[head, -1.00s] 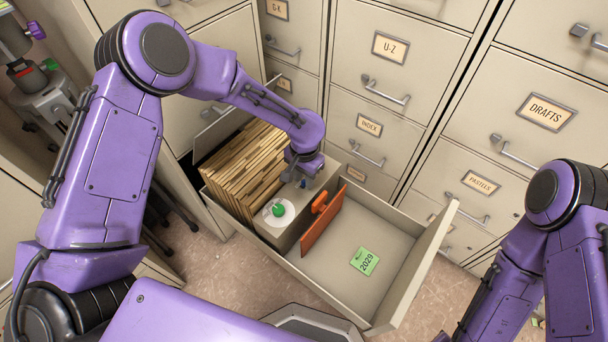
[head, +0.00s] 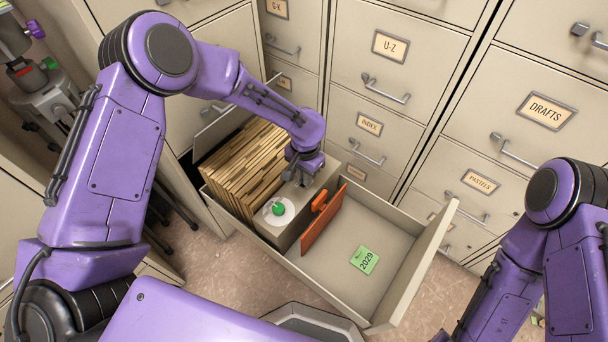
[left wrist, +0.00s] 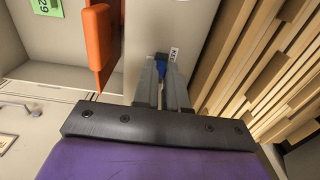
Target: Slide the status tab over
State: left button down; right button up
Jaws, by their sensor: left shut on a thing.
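The status tab is a small blue piece (left wrist: 161,66) on the top of the grey block (head: 322,181) inside the open drawer. My left gripper (head: 299,182) points down at the block's far end; in the left wrist view its two fingers (left wrist: 161,75) are shut on the blue tab. A small white marked label (left wrist: 174,54) sits beside the tab. In the head view the fingers hide most of the tab. Only part of my right arm shows at the right edge; its gripper is out of view.
Tan folders (head: 240,165) fill the drawer left of the block. A white disc with a green knob (head: 278,209) is on the block's near end. An orange divider (head: 322,225) stands to its right. A green 2029 card (head: 364,260) lies on the otherwise bare drawer floor (head: 385,235).

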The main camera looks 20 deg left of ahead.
pick_arm(q)
jog(key=shift+w+d, duration=0.25)
jog(key=shift+w, duration=0.5)
dwell(0.5)
jog(key=c, duration=1.2)
grip_release()
jog(key=shift+c, duration=0.2)
notch_tip(320, 180, up, 6)
jog(key=p, duration=0.6)
